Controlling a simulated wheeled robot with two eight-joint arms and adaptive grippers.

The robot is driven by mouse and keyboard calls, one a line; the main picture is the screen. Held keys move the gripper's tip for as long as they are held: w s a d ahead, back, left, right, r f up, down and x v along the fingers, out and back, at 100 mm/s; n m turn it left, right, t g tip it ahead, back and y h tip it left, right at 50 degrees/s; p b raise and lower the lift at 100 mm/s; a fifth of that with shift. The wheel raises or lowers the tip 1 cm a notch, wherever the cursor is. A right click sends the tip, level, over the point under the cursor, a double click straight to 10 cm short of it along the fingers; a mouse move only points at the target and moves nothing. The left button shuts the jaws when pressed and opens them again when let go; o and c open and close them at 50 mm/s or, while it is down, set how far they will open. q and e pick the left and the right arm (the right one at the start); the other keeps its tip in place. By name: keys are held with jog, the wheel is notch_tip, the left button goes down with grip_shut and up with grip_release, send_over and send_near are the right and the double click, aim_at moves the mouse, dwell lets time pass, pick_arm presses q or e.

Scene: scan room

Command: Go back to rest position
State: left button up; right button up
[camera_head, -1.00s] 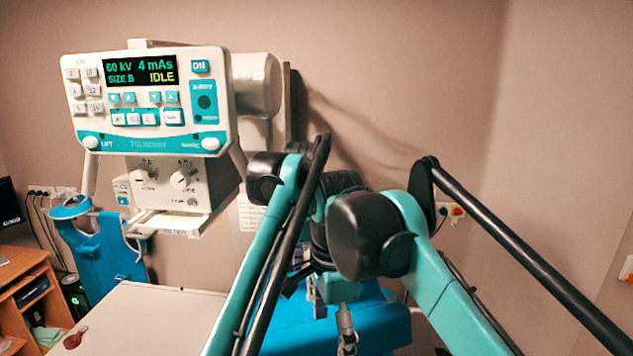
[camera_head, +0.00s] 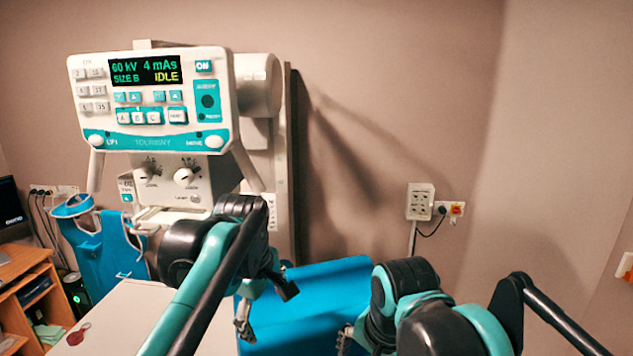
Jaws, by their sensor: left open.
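My left arm comes in from the lower left, and its left gripper (camera_head: 243,322) hangs in front of the blue pad, left of centre. It is open, with nothing seen in it. My right arm stands at the lower right. Its right gripper (camera_head: 345,340) shows only in part at the bottom, beside the blue pad's lower right, and the arm hides most of it. The two arms are apart, with a gap between them.
The X-ray console (camera_head: 150,100), reading IDLE, stands at the upper left. A white tabletop (camera_head: 125,310) and a blue pad (camera_head: 315,305) lie below. A blue apron (camera_head: 108,250) hangs at left by a wooden desk (camera_head: 25,300). A wall socket (camera_head: 420,201) is at right.

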pick_arm(q)
jog(key=s+a+f+m+t, duration=0.2)
jog(key=s+a+f+m, duration=0.3)
jog(key=s+f, duration=0.4)
jog(key=s+a+f+m+t, duration=0.2)
jog(key=s+a+f+m, duration=0.1)
jog(key=s+f+m, duration=0.6)
pick_arm(e)
jog(key=s+d+f+n+t, duration=0.2)
jog(key=s+d+f+n, duration=0.15)
jog(key=f, duration=0.35)
jog(key=s+d+f+n+t, duration=0.25)
jog(key=d+f+n, duration=0.25)
jog(key=f, duration=0.3)
pick_arm(q)
notch_tip(320, 180, down, 16)
jog(key=w+n+b, duration=0.1)
jog(key=w+b, duration=0.1)
jog(key=b, duration=1.3)
jog(key=shift+f+b, duration=0.15)
jog(key=shift+b, duration=0.25)
pick_arm(e)
notch_tip(320, 180, down, 15)
jog(key=shift+h, duration=0.3)
pick_arm(q)
jog(key=shift+s, duration=0.1)
pick_arm(e)
jog(key=shift+s, duration=0.1)
